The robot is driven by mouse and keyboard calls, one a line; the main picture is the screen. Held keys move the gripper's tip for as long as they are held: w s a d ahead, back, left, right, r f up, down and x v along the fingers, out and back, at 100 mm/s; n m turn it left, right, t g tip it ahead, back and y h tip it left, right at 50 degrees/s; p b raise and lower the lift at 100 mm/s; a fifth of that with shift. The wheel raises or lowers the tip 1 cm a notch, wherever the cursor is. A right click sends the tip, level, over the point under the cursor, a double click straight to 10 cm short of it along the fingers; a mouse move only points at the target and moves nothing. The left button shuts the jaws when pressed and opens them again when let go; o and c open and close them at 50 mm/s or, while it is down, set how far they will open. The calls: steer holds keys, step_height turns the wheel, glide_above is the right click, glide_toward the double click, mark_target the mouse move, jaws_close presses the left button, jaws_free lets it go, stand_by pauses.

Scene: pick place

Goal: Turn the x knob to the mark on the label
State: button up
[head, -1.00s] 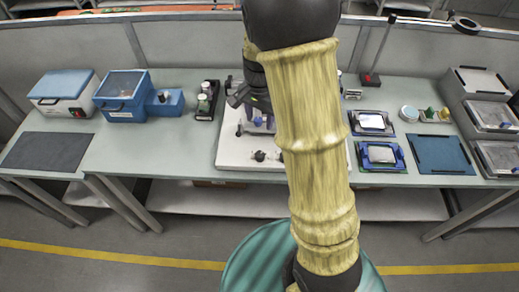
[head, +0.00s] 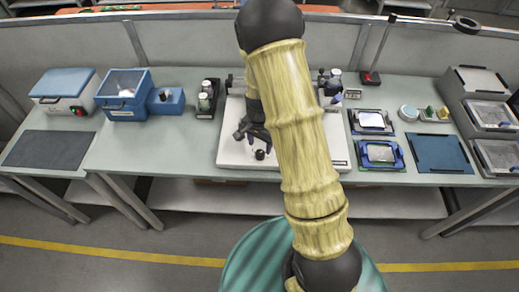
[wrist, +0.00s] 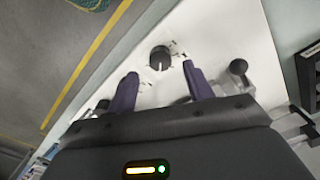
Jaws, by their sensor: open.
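A round black knob (wrist: 160,58) with a pale pointer line sits on a white plate (wrist: 228,30) in the wrist view. Small dark marks lie beside it, too small to read. The knob also shows at the front of the plate in the head view (head: 260,154). My gripper (wrist: 160,70) is open, with its two purple-grey fingers apart and the knob framed between and just beyond their tips. Contact with the knob cannot be told. In the head view my gripper (head: 251,133) is just above and behind the knob. Which knob is x cannot be read.
Two more black round-ended parts flank the fingers, one right (wrist: 238,67) and one left (wrist: 102,104). My arm hides the plate's middle in the head view. A dark rack with bottles (head: 206,98) stands left of the plate; framed trays (head: 380,155) lie right.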

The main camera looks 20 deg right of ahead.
mark_target(260, 153)
steer(key=shift+f, duration=2.15)
steer(key=shift+c, duration=0.2)
steer(key=c, duration=0.9)
